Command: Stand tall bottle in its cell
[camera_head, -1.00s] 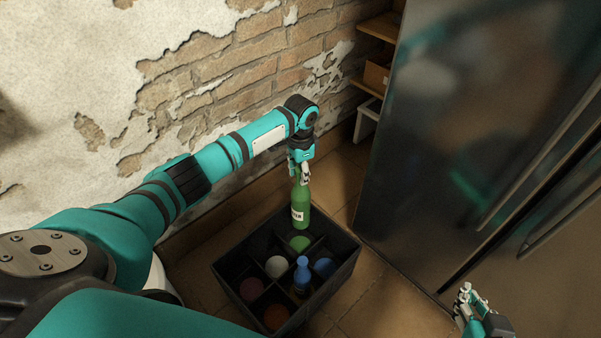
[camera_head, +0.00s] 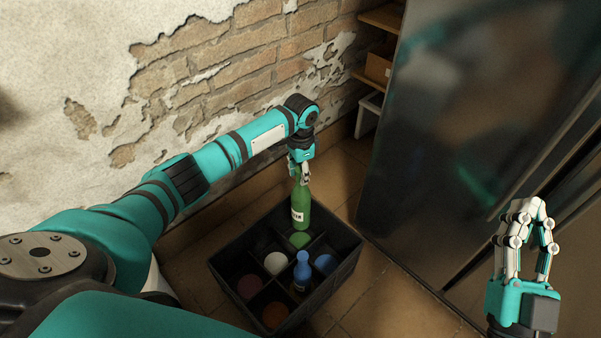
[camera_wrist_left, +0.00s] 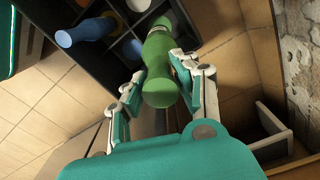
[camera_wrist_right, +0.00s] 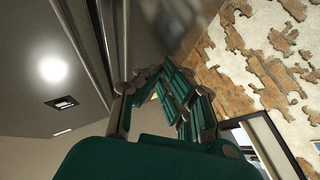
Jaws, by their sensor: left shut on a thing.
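The tall green bottle (camera_head: 301,212) with a white label hangs upright from my left gripper (camera_head: 300,178), which is shut on its neck. The left wrist view shows the green bottle (camera_wrist_left: 160,70) between the fingers. The bottle's base is over the far corner of the black divided crate (camera_head: 232,276). A green disc (camera_head: 300,240) shows in the cell just below it; the exact gap is hard to judge. My right gripper (camera_head: 527,204) is empty at the right, pointing up, its fingertips together.
A blue bottle (camera_head: 302,271) stands in a near cell of the crate. Other cells show white (camera_head: 276,263), blue (camera_head: 325,264), purple and orange discs. A dark glossy cabinet (camera_head: 440,130) stands on the right, a brick wall (camera_head: 220,70) behind. Tiled floor surrounds the crate.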

